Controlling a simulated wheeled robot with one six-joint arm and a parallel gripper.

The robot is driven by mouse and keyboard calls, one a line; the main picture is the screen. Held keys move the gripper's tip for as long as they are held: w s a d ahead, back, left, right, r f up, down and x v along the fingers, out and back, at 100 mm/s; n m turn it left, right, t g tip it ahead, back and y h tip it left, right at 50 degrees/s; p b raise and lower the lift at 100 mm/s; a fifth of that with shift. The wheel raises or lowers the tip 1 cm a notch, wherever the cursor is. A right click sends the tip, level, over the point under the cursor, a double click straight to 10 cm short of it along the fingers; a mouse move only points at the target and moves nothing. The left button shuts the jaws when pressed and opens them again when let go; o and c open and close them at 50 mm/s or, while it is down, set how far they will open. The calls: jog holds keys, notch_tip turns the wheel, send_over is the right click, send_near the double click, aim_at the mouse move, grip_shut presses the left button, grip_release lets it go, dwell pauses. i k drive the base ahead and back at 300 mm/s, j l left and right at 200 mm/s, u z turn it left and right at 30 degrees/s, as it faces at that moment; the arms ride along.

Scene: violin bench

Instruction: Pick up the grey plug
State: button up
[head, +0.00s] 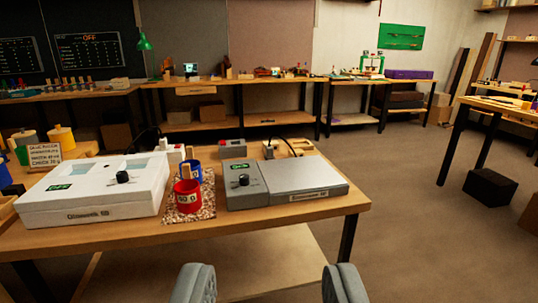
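My gripper (269,285) is at the bottom of the head view. Its two grey fingers are wide apart with nothing between them. It is in front of the near wooden workbench (320,208), apart from everything on it. I cannot clearly make out the grey plug. At the bench's back edge, a dark cable (275,133) curves down to a small tan block (286,149) with pale parts on it, too small to tell apart. Another dark cable loops behind the white device, near small white blocks (173,155).
A large white device (95,190) and a low grey device (300,181) fill much of the bench. Between them stand a red mug (187,196) and a blue mug (207,176) on a speckled mat. A grey box (232,148) sits behind. Open floor (420,240) lies to the right.

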aim_at(269, 149)
jog(key=i+l, duration=0.1)
jog(key=i, duration=1.75)
jog(key=u, duration=0.05)
